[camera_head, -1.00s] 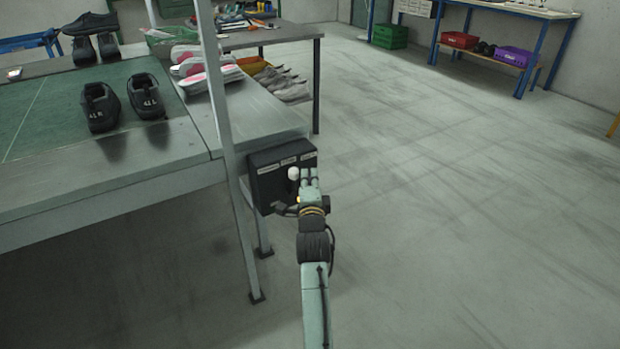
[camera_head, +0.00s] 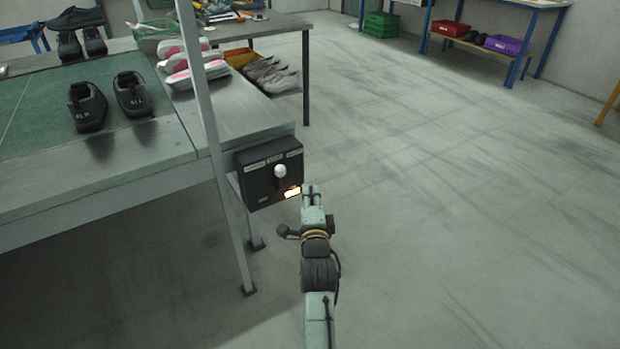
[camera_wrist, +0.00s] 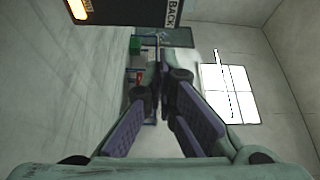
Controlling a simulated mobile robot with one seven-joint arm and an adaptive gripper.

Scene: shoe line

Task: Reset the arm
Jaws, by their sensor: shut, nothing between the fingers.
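My gripper (camera_head: 311,188) is in front of and just right of the lower edge of a black control box (camera_head: 262,181) on the end of the workbench. In the wrist view the fingers of my gripper (camera_wrist: 168,62) come together at the tips with nothing between them. The box has a white round knob (camera_head: 280,171), labels along its top and a lit orange-white light (camera_head: 293,192) at its lower right. The box also shows at the top of the wrist view (camera_wrist: 130,10), with a label reading BACK. My arm reaches up from the bottom of the head view.
The workbench (camera_head: 100,195) with a metal post (camera_head: 205,110) stands at left, holding black shoes (camera_head: 131,95) and pink-white shoe parts (camera_head: 195,70). Open floor (camera_head: 450,200) lies to the right.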

